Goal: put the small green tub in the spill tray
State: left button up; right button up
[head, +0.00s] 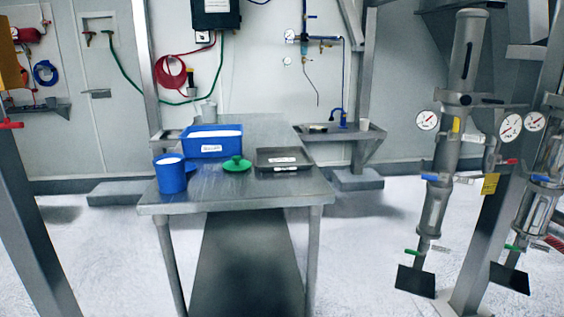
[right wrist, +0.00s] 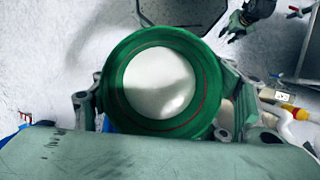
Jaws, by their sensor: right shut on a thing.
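The small green tub (right wrist: 119,62) fills the middle of the right wrist view, seen from above its round rim, with a white content inside. My right gripper (right wrist: 163,100) is shut on it, a finger at each side, over a pale floor. In the head view a shallow dark tray (head: 262,158) with white labels lies at the right of the metal table; it looks like the spill tray. The tub and both grippers are outside the head view. What looks like my left gripper (right wrist: 243,22) shows small at the top right of the right wrist view; its jaw state is unclear.
The table (head: 215,198) also holds a blue bin (head: 210,149), a blue jug (head: 172,178) and a green lid-like thing (head: 236,165) beside the tray. Metal sifter columns (head: 455,120) stand at the right. The floor before the table looks open.

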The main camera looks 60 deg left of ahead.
aim_at(281, 160)
jog(key=k+j+u, duration=0.1)
jog(key=k+u, duration=0.15)
jog(key=k, duration=0.4)
jog(key=j+u, duration=0.1)
jog(key=u, duration=1.8)
jog(key=i+l, duration=0.05)
jog(key=l, duration=0.05)
